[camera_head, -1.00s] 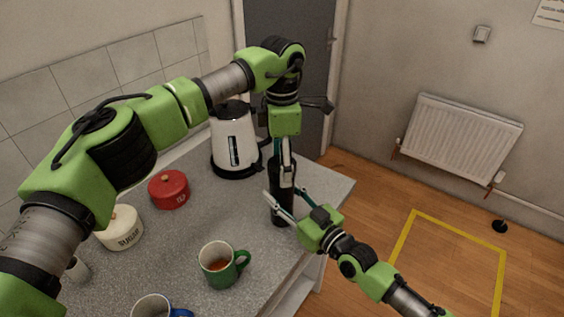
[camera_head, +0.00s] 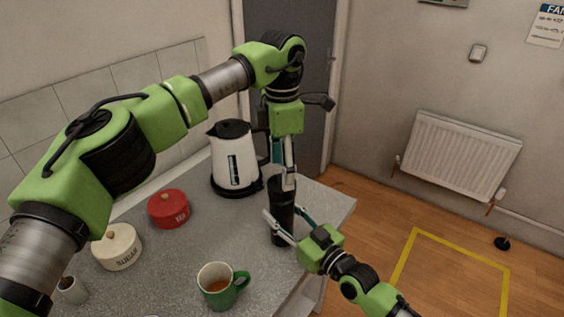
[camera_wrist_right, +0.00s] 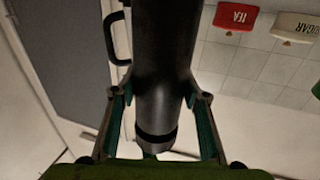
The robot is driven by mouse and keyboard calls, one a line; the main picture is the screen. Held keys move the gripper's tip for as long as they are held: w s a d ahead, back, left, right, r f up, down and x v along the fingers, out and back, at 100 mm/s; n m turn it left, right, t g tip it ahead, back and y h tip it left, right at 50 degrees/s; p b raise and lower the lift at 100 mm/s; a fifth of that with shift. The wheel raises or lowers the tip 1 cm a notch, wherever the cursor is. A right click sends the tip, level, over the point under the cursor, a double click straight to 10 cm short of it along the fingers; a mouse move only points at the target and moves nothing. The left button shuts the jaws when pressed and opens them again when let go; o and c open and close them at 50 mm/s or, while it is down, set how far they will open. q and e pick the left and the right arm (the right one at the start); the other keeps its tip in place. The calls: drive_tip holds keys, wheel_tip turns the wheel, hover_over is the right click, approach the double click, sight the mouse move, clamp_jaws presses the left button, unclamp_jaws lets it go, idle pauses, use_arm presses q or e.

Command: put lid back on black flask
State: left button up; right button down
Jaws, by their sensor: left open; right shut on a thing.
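The black flask (camera_head: 281,212) stands upright near the right edge of the counter. My right gripper (camera_head: 282,228) is shut on its body from the right. In the right wrist view the flask (camera_wrist_right: 165,60) appears upside down between my right gripper's fingers (camera_wrist_right: 157,105). A dark band and a short end piece (camera_wrist_right: 155,145) show at its top end; this looks like the lid in place, but I cannot be sure. My left gripper (camera_head: 284,178) is open, pointing down at the flask's top. Its fingers partly hide that top, and I see no separate lid.
A white kettle (camera_head: 233,158) stands just behind the flask. A red tea canister (camera_head: 168,209), a cream sugar canister (camera_head: 117,248) and a green mug (camera_head: 219,290) stand to the left. The counter (camera_head: 225,235) is clear between mug and flask.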

use_arm(q)
wheel_tip(320, 180, up, 2)
drive_tip(key=n, duration=0.4)
drive_tip(key=shift+n, duration=0.4)
drive_tip(key=n, duration=0.1)
drive_tip(key=r+n, duration=0.1)
drive_tip(key=n, duration=0.1)
drive_tip(key=shift+f, duration=3.95)
drive_tip(key=shift+c, duration=0.2)
drive_tip(key=c, duration=1.1)
